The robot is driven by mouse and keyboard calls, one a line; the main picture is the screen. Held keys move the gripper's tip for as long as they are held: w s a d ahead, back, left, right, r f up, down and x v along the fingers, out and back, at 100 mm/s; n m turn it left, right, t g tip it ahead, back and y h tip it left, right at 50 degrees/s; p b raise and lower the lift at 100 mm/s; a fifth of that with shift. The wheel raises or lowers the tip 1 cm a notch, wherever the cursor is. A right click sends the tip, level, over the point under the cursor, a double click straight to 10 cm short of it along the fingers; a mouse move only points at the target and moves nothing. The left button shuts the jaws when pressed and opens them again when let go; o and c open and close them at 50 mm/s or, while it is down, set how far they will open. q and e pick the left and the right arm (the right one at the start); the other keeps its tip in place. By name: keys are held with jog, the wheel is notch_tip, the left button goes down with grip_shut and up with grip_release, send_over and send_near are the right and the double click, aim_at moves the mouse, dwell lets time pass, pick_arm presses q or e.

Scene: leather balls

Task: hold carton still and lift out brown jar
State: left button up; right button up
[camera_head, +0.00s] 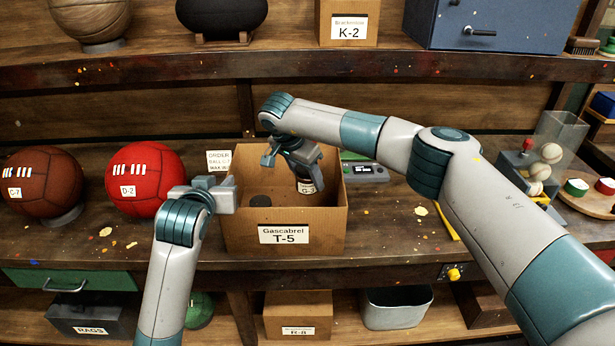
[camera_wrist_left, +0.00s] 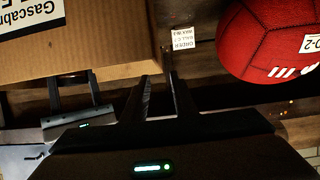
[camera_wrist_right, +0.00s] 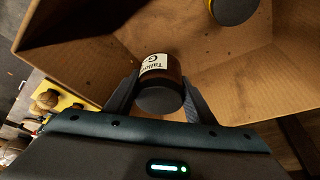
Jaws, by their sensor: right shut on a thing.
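The open carton (camera_head: 240,243), labelled Gascabrel T-5, stands on the bench and also shows in the left wrist view (camera_wrist_left: 90,45). My right gripper (camera_head: 305,175) reaches down into it from above. Its fingers (camera_wrist_right: 158,95) are shut on the brown jar (camera_wrist_right: 175,70), which has a dark lid and a white label. In the head view the jar (camera_head: 307,187) is partly hidden by the gripper. My left gripper (camera_head: 228,192) is at the carton's left wall. Its fingers (camera_wrist_left: 162,98) look apart beside the rim; contact is unclear.
Another dark-lidded container (camera_head: 261,200) is inside the carton, at its left. A red ball (camera_head: 146,178) and a brown ball (camera_head: 42,181) sit left of my left gripper. A shelf edge (camera_head: 180,72) runs above.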

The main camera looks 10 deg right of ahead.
pick_arm(q)
jog(key=shift+v, duration=2.6)
pick_arm(e)
jog(key=shift+r, duration=0.1)
